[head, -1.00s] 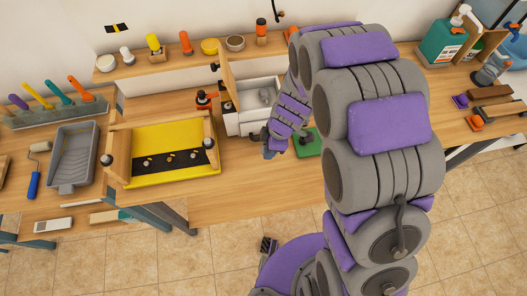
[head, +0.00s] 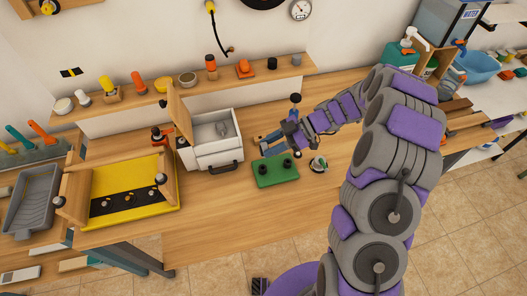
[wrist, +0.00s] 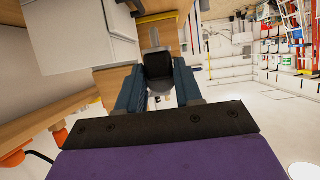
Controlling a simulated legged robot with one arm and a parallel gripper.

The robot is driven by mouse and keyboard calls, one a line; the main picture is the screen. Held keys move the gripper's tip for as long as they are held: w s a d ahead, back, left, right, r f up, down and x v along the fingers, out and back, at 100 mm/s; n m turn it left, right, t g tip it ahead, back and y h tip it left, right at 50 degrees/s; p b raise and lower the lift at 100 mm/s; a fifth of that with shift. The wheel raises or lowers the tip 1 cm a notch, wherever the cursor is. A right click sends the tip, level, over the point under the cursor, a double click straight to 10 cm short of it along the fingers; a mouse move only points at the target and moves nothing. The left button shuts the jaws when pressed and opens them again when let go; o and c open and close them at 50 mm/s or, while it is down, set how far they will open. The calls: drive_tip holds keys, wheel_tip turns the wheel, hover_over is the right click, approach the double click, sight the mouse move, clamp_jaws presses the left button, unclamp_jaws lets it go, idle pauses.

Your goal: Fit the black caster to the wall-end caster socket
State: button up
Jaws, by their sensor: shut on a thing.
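My gripper (head: 283,136) is shut on the black caster (wrist: 158,65). In the wrist view the dark wheel sits between the blue fingers, with a grey metal stem beyond it. The gripper is above the bench, just behind the green pad and right of the white box. The yellow tray-like body (head: 101,181) with wooden ends and a black strip rests at the left, apart from the gripper. Small round dark parts show at its corners. I cannot make out the wall-end socket clearly.
A green pad (head: 275,181) with dark pegs and a small pale item (head: 318,164) are near the gripper. A white box (head: 218,155) with a raised wooden lid stands between gripper and yellow body. A shelf (head: 134,101) with knobs runs behind. The front bench is clear.

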drive_tip(key=shift+a+f+b, duration=0.15)
drive_tip(key=shift+a+b, duration=0.25)
drive_tip(key=shift+a, duration=0.25)
drive_tip(key=shift+d+f+b, duration=0.1)
drive_tip(key=shift+d+b, duration=0.15)
drive_tip(key=shift+b, duration=0.5)
wheel_tip(320, 180, down, 4)
drive_tip(key=b, duration=0.5)
drive_tip(key=shift+a+f, duration=0.1)
drive_tip(key=shift+f, duration=0.15)
drive_tip(key=shift+r, duration=0.2)
drive_tip(key=shift+d, duration=0.3)
drive_tip(key=shift+s+a+b, duration=0.1)
drive_tip(key=shift+a+b, duration=0.05)
drive_tip(key=shift+b, duration=1.45)
drive_tip(key=shift+f+b, duration=0.3)
drive_tip(key=shift+f, duration=1.45)
